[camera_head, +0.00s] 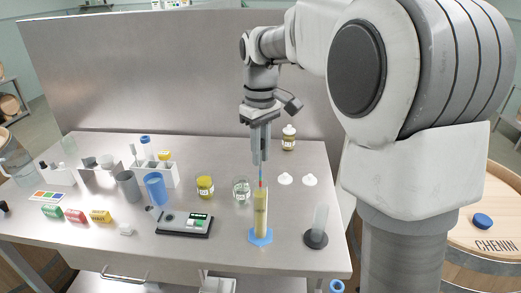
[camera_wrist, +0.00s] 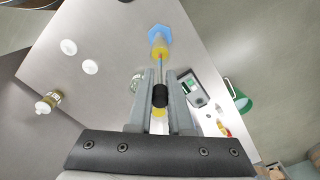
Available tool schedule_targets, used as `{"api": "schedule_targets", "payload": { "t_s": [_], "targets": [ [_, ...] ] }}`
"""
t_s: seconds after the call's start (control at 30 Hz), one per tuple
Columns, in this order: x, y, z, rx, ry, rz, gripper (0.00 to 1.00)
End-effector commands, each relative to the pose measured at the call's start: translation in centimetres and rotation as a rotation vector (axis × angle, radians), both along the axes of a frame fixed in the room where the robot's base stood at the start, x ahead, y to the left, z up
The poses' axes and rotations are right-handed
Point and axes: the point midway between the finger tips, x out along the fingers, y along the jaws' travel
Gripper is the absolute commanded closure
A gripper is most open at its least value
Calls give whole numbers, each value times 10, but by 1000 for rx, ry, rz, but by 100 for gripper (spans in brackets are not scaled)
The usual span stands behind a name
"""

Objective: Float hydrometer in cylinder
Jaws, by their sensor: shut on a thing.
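The cylinder (camera_head: 260,220), filled with yellow liquid, stands upright on a blue hexagonal base near the table's front edge. It also shows in the wrist view (camera_wrist: 160,51), beyond my fingertips. My gripper (camera_head: 260,160) points down above the cylinder and is shut on the hydrometer (camera_head: 262,180). The hydrometer's thin stem, with red and blue marks, hangs in line with the cylinder's mouth. In the wrist view a black piece (camera_wrist: 160,95) sits between the fingers of my gripper (camera_wrist: 161,80). I cannot tell how far the hydrometer's lower end is inside the cylinder.
A clear cylinder on a dark base (camera_head: 317,228) stands to the right. A grey meter (camera_head: 184,222), a glass jar (camera_head: 241,190) and a yellow jar (camera_head: 205,187) stand to the left. Two white discs (camera_head: 285,179) and a white-capped bottle (camera_head: 289,140) are behind, before the steel back wall.

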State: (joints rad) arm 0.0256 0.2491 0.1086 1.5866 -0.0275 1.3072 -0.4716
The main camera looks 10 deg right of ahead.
Motion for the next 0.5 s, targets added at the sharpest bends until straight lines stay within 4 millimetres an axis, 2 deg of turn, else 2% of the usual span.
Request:
{"api": "schedule_targets", "payload": {
  "t_s": [0.5],
  "targets": [
    [0, 0, -19, 0, 0, 0, 100]
  ]
}}
